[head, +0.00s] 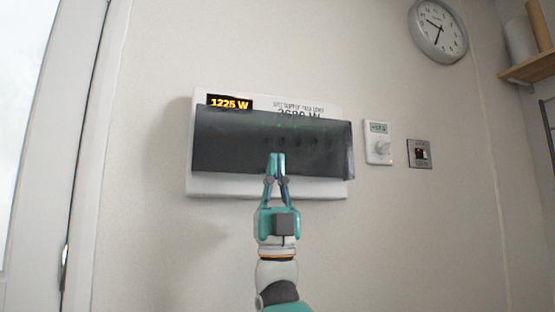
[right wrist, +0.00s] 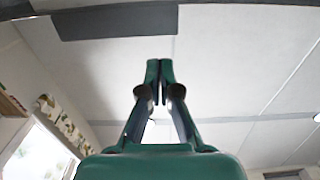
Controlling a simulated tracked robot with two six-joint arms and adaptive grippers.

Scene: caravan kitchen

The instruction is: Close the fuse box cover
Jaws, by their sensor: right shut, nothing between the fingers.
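The white fuse box (head: 215,187) is on the wall, with a lit display reading 1225 W at its top left. Its dark see-through cover (head: 230,145) spans the front of the box. The cover's right end reaches slightly past the box, so it seems to stand out from it; its exact angle is hard to tell. My right gripper (head: 277,156) is shut and empty, pointing up, with its tips in front of the cover's lower middle. Touch cannot be told. Its closed fingers also show in the right wrist view (right wrist: 159,64). My left gripper is out of view.
A thermostat (head: 378,151) and a small switch plate (head: 419,154) are on the wall right of the box. A round clock (head: 438,31) and a wooden shelf (head: 530,68) are at upper right. The wall below the box is bare.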

